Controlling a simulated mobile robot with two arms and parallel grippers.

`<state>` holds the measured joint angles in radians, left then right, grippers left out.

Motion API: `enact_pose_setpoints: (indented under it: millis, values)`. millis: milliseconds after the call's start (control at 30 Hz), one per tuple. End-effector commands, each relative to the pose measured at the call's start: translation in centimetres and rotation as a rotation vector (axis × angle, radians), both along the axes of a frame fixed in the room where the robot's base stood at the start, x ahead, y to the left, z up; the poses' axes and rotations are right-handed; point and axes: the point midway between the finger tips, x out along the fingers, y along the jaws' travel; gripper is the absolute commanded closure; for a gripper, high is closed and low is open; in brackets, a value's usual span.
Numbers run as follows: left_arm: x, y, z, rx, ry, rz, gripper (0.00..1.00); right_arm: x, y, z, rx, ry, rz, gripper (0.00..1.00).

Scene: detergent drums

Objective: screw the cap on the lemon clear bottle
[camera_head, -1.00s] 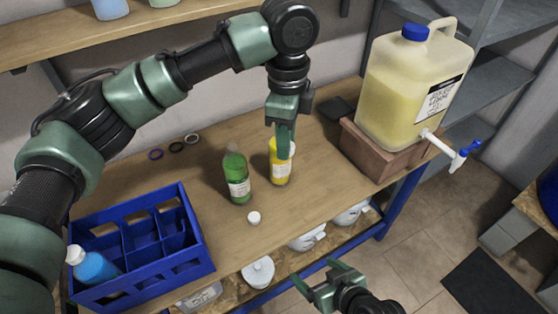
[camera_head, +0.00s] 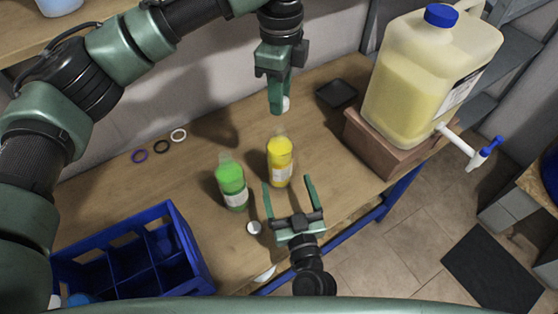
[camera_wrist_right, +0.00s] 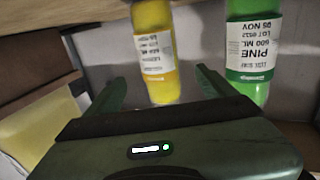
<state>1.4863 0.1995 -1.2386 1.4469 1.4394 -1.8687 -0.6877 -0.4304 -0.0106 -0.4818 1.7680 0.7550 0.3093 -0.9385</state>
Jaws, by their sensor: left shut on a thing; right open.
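The yellow lemon bottle (camera_head: 280,164) stands upright on the bench with a clear, bare neck; it also shows in the right wrist view (camera_wrist_right: 155,55). My left gripper (camera_head: 279,104) is above and behind it, shut on a small white cap (camera_head: 287,104), mostly hidden by the fingers. My right gripper (camera_head: 289,183) is open and low in front of the bottle, its fingertips spread to either side of the bottle's lower part. In the right wrist view the bottle appears between the open fingers (camera_wrist_right: 160,88); I see no contact.
A green pine bottle (camera_head: 231,186) stands just left of the lemon bottle. Another white cap (camera_head: 254,228) lies near the bench's front edge. A blue divided crate (camera_head: 185,246) is at left. A large drum (camera_head: 410,90) with a tap stands at right. Small rings lie at back left.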

Motion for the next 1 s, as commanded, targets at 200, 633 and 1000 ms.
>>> enact_pose_setpoints:
  millis: [200,633,1000]
  values:
    - [0.0,0.0,0.0,0.000,0.000,0.001,1.00,0.6,0.1,0.0,0.000,-0.001,-0.001,0.15]
    - [0.0,0.0,0.0,0.000,0.000,0.001,1.00,7.9,1.8,0.1,-0.001,-0.002,0.001,0.15]
    - [0.0,0.0,0.0,0.000,0.000,0.001,1.00,11.6,2.6,0.1,0.000,-0.001,0.001,0.15]
